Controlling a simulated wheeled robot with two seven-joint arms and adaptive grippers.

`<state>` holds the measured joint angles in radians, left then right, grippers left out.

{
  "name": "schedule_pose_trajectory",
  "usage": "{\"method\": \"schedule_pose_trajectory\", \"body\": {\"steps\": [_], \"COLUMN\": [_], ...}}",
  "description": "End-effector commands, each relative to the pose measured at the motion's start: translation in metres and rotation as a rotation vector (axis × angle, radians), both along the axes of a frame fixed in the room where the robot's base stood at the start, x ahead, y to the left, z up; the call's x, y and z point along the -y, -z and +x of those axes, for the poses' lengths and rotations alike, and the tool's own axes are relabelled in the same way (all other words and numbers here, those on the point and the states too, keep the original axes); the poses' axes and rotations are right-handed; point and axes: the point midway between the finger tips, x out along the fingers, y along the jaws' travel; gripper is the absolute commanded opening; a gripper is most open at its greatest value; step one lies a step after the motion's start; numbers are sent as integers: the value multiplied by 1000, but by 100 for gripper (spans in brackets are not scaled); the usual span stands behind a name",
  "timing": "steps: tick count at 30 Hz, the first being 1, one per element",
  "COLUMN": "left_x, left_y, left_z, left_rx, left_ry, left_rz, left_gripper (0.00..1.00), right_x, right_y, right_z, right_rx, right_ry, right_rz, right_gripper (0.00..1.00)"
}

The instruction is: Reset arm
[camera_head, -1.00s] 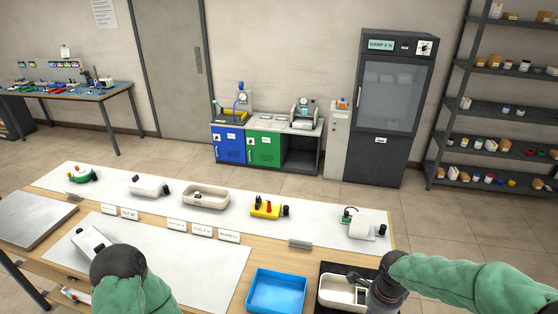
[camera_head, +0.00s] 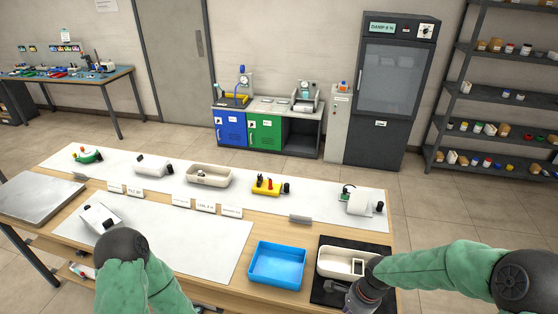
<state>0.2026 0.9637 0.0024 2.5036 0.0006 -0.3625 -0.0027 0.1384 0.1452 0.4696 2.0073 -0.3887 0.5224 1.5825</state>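My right arm comes in from the right in a green sleeve. Its dark grey gripper (camera_head: 340,291) is at the front edge of the cream tray (camera_head: 330,250), over the black mat (camera_head: 325,241). Its fingers are small and partly hidden, so I cannot tell whether they are open. My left arm stands at the lower left with its dark joint up. Its gripper does not show. A white device (camera_head: 100,217) lies on the front white mat (camera_head: 190,246), just beyond the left arm, with no gripper seen on it.
A blue tray (camera_head: 277,263) is left of the black mat. Along the back strip are a green device (camera_head: 87,155), white cylinder device (camera_head: 154,165), cream bin (camera_head: 209,176), yellow device (camera_head: 267,185) and white-and-green device (camera_head: 360,202). Small label cards stand in front. A metal plate (camera_head: 38,196) is at left.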

Motion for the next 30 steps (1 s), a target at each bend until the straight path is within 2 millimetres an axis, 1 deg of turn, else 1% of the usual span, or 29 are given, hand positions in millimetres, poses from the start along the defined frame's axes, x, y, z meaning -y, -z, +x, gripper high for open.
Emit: {"method": "schedule_pose_trajectory", "body": {"steps": [1,5,9,15,18,21,24,27,30], "left_x": [0,0,0,0,0,0,0,0,0], "left_y": [2,6,9,15,17,19,21,21,21], "left_z": [0,0,0,0,0,0,0,0,0], "left_rx": [0,0,0,0,0,0,0,0,0], "left_ry": [0,0,0,0,0,0,0,0,0], "left_rz": [0,0,0,0,0,0,0,0,0], "left_gripper": [64,64,64,64,64,64,64,64,64], "right_x": [-8,-33,-58,-86,-95,-102,-105,-107,-107], "right_y": [14,48,86,134,155,172,183,189,189], "right_z": [-4,-15,-30,-59,-75,-90,-101,-108,-108], "right_rx": [1,35,97,192,236,272,298,310,310], "right_ry": [-55,-236,-440,-716,-846,-963,-1052,-1104,-1104], "right_rz": [21,84,142,181,182,173,159,149,149], "right_gripper": [32,32,32,32,32,32,32,32,32]}}
